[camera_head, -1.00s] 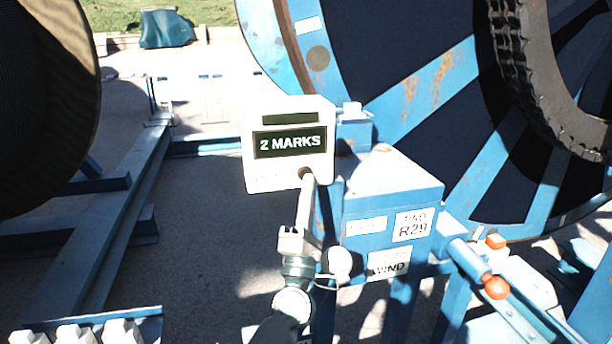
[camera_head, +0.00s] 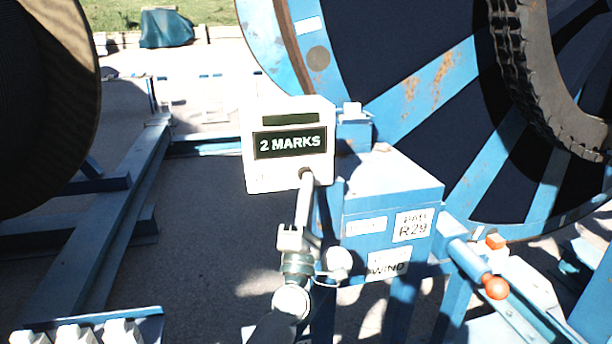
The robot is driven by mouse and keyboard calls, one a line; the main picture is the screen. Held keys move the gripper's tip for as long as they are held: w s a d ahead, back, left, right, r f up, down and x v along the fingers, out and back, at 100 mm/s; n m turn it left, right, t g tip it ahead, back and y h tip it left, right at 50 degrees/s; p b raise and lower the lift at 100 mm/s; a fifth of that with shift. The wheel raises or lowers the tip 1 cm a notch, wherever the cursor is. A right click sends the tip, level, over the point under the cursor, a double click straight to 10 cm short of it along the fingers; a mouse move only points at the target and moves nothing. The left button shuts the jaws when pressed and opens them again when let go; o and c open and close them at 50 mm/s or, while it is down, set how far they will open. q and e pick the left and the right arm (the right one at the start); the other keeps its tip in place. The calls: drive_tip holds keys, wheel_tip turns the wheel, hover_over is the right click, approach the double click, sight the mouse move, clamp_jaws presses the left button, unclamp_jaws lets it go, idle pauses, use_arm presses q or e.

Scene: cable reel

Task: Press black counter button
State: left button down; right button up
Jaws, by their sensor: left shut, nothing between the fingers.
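The white counter box (camera_head: 288,178) stands in the middle on the blue frame. Its dark display (camera_head: 290,142) reads "2 MARKS", with a smaller dark window above. My left gripper (camera_head: 306,177) is shut and empty. Its tip is at the lower right of the counter's front face and looks to overlap the black button, which is mostly hidden behind it. I cannot tell whether the tip touches or presses the button. My right gripper is not in view.
A blue box with labels "R29" and "WIND" (camera_head: 388,265) stands right of my arm. An orange-knobbed lever (camera_head: 495,287) is farther right. A large blue reel (camera_head: 440,80) fills the back right, a dark drum (camera_head: 45,110) the left.

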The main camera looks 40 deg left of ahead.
use_arm(q)
drive_tip(key=shift+w+a, duration=0.35)
drive_tip(key=shift+a, duration=0.1)
idle(1.1)
idle(0.4)
drive_tip(key=shift+s+d+p, duration=0.35)
drive_tip(key=shift+s+d, duration=0.3)
drive_tip(key=shift+d, duration=0.1)
drive_tip(key=shift+s+d, duration=0.1)
drive_tip(key=s+d+p, duration=0.1)
drive_tip(key=s+d, duration=0.2)
drive_tip(key=shift+d, duration=0.3)
idle(1.0)
